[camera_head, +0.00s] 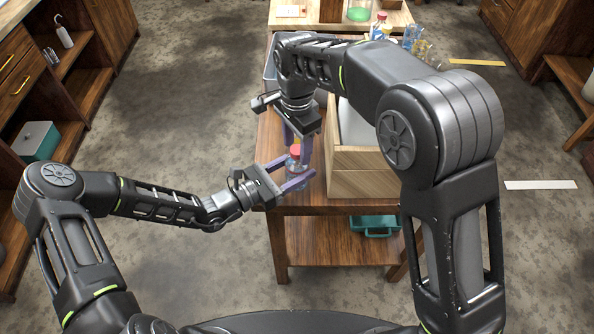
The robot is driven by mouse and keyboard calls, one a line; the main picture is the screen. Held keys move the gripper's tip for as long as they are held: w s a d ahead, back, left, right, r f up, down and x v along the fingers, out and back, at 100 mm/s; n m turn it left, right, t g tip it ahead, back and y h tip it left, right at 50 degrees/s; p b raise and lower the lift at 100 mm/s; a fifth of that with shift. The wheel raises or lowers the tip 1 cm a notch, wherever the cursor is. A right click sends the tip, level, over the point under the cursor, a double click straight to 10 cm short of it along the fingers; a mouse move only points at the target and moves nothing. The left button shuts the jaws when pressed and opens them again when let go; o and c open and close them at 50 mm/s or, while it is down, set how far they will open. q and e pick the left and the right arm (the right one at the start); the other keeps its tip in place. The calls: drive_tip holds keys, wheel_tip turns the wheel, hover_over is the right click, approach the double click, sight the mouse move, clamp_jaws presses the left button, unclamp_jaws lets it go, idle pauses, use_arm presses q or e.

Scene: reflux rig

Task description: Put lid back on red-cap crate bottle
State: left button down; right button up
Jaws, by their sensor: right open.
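A small clear bottle (293,170) with a red cap (295,151) at its top is at the near left part of the wooden table, left of the wooden crate (362,160). My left gripper (296,171) reaches in from the left, its purple fingers on both sides of the bottle and seemingly shut on it. My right gripper (297,148) points down from above, its purple fingers open on either side of the red cap. Whether the cap is fully seated is too small to tell. My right arm hides much of the crate.
The table (330,200) has a lower shelf with a teal bin (375,225). A grey tray (270,72) is partly hidden behind my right arm. More bottles and glassware (411,38) stand at the back. Wooden shelving lines the left; the floor between is clear.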

drive_tip(key=shift+r, duration=2.2)
drive_tip(key=shift+c, duration=0.4)
drive_tip(key=shift+w+r, duration=0.1)
drive_tip(key=shift+r, duration=0.15)
drive_tip(key=shift+a+r, duration=0.1)
drive_tip(key=shift+r, duration=0.1)
drive_tip(key=n, duration=0.2)
drive_tip(key=r+n, duration=0.1)
drive_tip(key=n, duration=0.2)
drive_tip(key=shift+w+r, duration=0.1)
drive_tip(key=shift+w, duration=0.05)
drive_tip(key=n, duration=0.4)
drive_tip(key=shift+r+n, duration=0.3)
drive_tip(key=shift+r, duration=0.1)
drive_tip(key=n, duration=0.5)
drive_tip(key=shift+r, duration=0.25)
drive_tip(key=n, duration=0.5)
drive_tip(key=shift+s, duration=0.25)
